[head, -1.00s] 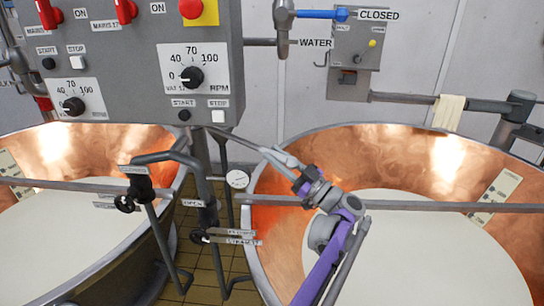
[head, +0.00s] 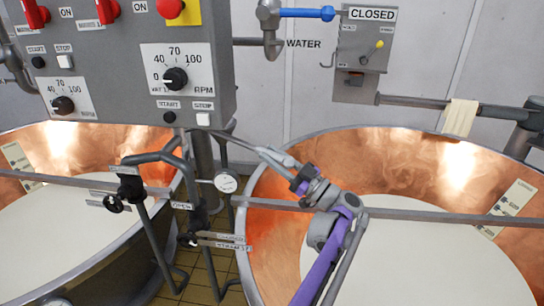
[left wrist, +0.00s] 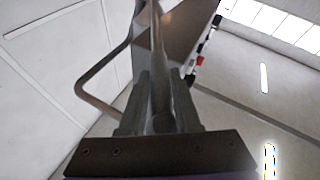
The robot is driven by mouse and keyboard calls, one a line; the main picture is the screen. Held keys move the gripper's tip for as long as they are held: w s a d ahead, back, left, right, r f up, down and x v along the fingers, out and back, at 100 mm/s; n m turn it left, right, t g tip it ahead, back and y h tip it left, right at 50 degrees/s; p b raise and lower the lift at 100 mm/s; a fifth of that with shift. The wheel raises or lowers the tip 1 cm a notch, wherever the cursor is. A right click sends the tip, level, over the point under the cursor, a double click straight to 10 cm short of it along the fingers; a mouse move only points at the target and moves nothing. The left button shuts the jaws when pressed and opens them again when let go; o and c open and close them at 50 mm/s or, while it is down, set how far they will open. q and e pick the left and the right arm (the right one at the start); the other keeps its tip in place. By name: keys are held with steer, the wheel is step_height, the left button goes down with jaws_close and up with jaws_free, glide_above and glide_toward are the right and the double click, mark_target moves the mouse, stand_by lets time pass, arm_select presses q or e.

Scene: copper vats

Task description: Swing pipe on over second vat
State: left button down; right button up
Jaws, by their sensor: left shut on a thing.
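A grey pipe (head: 236,140) comes out from below the control panel and slopes down to the right. In the left wrist view the fingers (left wrist: 160,100) close around a bar (left wrist: 157,45) that runs up toward the panel's underside. The left copper vat (head: 90,140) stands across a tiled gap. Both vats hold pale liquid. My right gripper is not in view.
The control panel (head: 120,100) hangs above the gap. Bent steam pipes with valves (head: 120,200) and a round gauge (head: 226,183) stand between the vats. A grey bar (head: 430,217) crosses the right vat. A cloth (head: 460,117) hangs on a rail behind it.

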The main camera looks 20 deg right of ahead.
arm_select(q)
steer(key=shift+d+r, duration=0.2)
steer(key=shift+r, duration=0.15)
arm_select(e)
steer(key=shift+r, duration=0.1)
arm_select(q)
steer(key=c, duration=0.9)
jaws_free()
steer(key=shift+w+d, duration=0.1)
steer(key=shift+o, duration=1.2)
steer(key=shift+w+d+f, duration=0.15)
steer(key=shift+f, duration=0.05)
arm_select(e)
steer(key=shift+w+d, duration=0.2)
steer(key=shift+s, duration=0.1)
arm_select(q)
steer(key=shift+r, duration=0.1)
step_height(320, 180, up, 10)
steer(key=shift+f+p, duration=0.1)
steer(key=shift+p, duration=0.3)
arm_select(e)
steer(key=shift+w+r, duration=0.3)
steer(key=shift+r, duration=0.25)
arm_select(q)
steer(key=shift+s, duration=0.2)
